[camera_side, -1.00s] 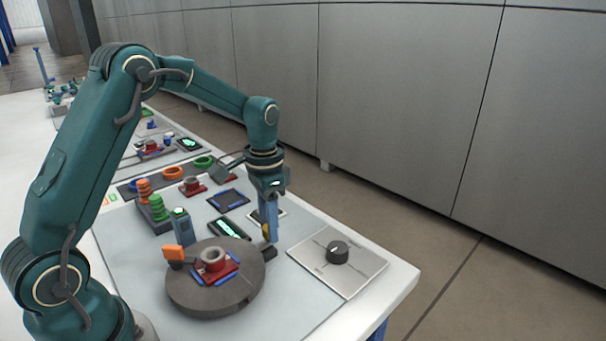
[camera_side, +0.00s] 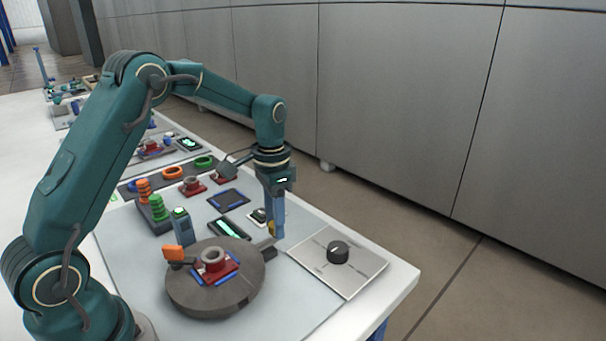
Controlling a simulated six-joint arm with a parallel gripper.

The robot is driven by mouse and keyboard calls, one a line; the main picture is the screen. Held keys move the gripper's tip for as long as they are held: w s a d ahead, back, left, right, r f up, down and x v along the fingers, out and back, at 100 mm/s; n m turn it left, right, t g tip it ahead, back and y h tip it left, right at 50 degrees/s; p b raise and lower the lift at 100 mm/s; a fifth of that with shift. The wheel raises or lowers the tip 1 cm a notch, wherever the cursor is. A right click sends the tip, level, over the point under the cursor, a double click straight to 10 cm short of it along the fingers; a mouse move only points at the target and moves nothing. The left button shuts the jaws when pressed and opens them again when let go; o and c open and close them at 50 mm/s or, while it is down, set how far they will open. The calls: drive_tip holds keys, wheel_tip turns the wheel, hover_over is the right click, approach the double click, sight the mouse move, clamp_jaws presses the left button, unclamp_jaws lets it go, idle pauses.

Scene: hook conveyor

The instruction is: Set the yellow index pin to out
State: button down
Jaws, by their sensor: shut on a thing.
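The yellow index pin (camera_side: 271,228) shows as a small yellow patch at my gripper's fingertips, largely hidden by the fingers. My gripper (camera_side: 277,232) points down at the right rim of the round grey turntable and is shut on the pin. A dark grey block (camera_side: 264,246) sits at the turntable's edge just below and left of the fingertips. The turntable (camera_side: 200,297) carries a red fixture (camera_side: 232,267) with a grey ring (camera_side: 213,258) on it.
A black knob (camera_side: 338,251) on a pale plate (camera_side: 350,281) stands right of my gripper. An orange piece (camera_side: 173,253) is at the turntable's left. Green and orange ring stacks (camera_side: 158,208) and a lit display (camera_side: 230,229) stand behind.

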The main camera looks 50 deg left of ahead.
drive_tip(key=shift+w+r, duration=0.1)
drive_tip(key=shift+w, duration=0.3)
drive_tip(key=c, duration=0.5)
unclamp_jaws()
drive_tip(key=shift+c, duration=0.2)
drive_tip(key=shift+r, duration=2.55)
